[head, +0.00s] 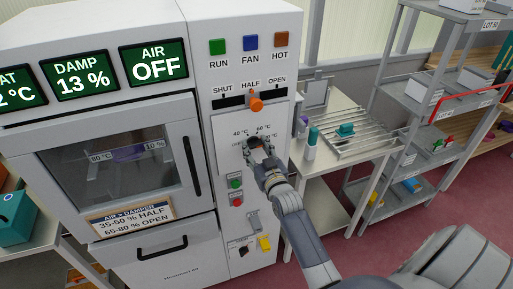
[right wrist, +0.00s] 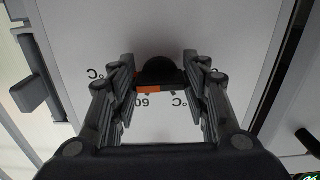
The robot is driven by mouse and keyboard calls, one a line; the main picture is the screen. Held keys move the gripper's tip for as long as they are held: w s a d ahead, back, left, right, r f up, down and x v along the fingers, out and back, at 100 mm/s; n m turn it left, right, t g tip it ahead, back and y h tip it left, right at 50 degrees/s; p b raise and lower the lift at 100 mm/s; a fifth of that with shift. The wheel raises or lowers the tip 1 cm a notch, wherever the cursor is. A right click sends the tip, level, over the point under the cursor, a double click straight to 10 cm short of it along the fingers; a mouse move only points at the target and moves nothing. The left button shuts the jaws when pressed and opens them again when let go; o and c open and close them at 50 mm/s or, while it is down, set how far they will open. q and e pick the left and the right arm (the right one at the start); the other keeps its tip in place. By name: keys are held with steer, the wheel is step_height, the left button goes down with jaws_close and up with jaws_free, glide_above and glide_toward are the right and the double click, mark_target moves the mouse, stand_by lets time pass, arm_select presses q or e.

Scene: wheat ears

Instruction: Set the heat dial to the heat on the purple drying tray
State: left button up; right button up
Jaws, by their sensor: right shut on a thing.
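The heat dial (right wrist: 158,71) is a small black knob with an orange mark, on the white cabinet's control panel. In the right wrist view the orange mark lies near the 60 °C label; its exact setting is unclear. My right gripper (head: 258,146) is shut on the dial, its fingers (right wrist: 160,75) on either side, and partly hides it in the head view. The purple drying tray (head: 128,153) shows behind the cabinet's window, with labels reading 80 °C and 10 %. The heat display (head: 17,89) is cut off at the left edge. My left gripper is not in view.
Above the dial are an orange damper slider (head: 256,104) at HALF and RUN, FAN and HOT lamps. Green (head: 235,184) and red (head: 237,201) buttons sit below left of the dial. A rack table (head: 345,140) and grey shelves (head: 425,110) stand to the right.

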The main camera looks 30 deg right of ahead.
steer(key=shift+m, duration=0.5)
steer(key=o, duration=1.1)
steer(key=shift+c, duration=0.2)
steer(key=v, duration=1.2)
steer(key=shift+f, duration=0.15)
